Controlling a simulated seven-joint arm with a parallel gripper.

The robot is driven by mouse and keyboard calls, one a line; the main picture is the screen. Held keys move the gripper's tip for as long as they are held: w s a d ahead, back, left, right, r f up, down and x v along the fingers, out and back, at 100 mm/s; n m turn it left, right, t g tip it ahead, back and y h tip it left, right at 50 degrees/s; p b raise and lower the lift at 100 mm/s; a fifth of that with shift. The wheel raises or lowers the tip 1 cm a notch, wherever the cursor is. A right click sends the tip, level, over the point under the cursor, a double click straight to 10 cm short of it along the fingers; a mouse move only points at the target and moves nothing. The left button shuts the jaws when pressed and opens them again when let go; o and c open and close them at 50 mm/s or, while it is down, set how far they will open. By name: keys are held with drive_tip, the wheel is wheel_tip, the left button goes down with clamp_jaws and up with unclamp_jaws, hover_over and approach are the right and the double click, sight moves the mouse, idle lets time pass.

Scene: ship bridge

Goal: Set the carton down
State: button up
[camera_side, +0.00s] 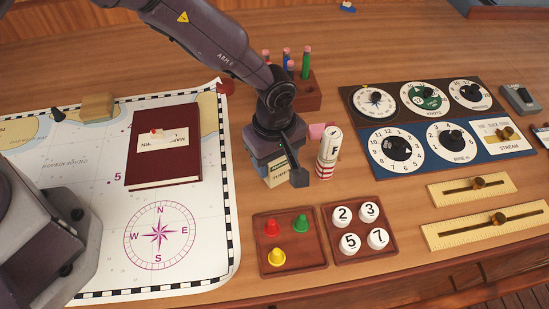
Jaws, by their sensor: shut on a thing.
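A small cream carton (277,174) with dark printing is under my gripper (282,166) near the middle of the table. My gripper is shut on the carton from above, and its dark finger covers part of the carton's right side. The carton looks upright. I cannot tell whether its base touches the wooden table (380,262) or hangs slightly above it.
A tray with coloured pegs (262,242) and a tray with numbered white discs (342,248) lie in front. A chart with a red book (166,170) is left; dial panels (406,112) are right.

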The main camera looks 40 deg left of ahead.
drive_tip(key=shift+f, duration=0.45)
drive_tip(key=shift+f, duration=0.1)
drive_tip(key=o, duration=0.9)
drive_tip(key=shift+o, duration=0.2)
wheel_tip(320, 180, up, 12)
drive_tip(key=shift+r, duration=0.15)
